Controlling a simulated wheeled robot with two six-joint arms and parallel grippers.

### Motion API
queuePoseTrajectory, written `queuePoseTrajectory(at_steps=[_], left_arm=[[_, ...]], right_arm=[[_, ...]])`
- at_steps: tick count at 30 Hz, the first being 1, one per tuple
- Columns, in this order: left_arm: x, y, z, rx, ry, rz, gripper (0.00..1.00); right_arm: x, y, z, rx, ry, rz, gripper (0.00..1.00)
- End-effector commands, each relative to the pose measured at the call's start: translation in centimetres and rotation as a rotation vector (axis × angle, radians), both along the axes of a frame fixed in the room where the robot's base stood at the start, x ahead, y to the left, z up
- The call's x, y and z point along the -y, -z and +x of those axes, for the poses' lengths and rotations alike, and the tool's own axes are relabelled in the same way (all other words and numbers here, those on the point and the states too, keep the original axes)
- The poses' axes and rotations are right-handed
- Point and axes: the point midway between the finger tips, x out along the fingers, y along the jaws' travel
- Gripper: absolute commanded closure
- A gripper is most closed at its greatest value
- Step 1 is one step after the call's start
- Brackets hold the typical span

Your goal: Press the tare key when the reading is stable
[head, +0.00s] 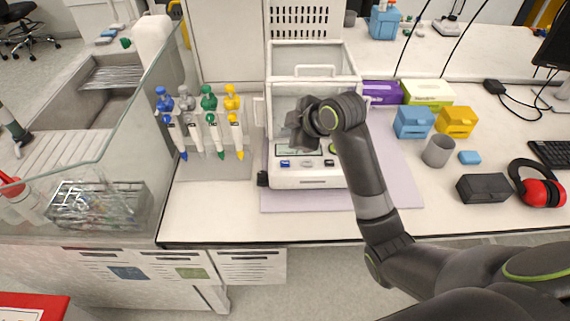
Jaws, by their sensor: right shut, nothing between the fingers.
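A white balance with a glass draft shield (354,78) stands on the bench. Its front panel has a display (287,151), partly covered by my right gripper, and its digits are too small to read. Below the display are a blue key (285,163), a grey key (307,164) and a dark key (329,163); their labels cannot be read. My right gripper (294,141) is shut and empty, in front of the shield and just above the display in the picture. Whether it touches the panel cannot be told. My left gripper is not in view.
Pipettes with blue, grey, green and yellow tops (208,105) stand close left of the balance. To the right are blue and yellow boxes (414,122), a grey cup (438,151), a black box (483,188) and red ear muffs (541,190). The bench front is clear.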

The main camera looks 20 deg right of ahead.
Motion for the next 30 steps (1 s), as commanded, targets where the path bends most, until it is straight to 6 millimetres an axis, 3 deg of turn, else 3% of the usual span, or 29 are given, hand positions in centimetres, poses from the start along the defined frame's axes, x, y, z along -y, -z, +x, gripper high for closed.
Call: queuePoseTrajectory(at_steps=[15,21,30], left_arm=[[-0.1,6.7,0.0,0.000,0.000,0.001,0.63],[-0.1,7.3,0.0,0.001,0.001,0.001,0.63],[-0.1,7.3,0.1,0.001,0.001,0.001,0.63]], right_arm=[[0.0,5.9,0.0,0.001,0.000,-0.001,1.00],[0.0,7.7,0.0,0.000,0.001,0.001,1.00],[0.0,7.9,0.0,0.000,0.001,0.001,1.00]])
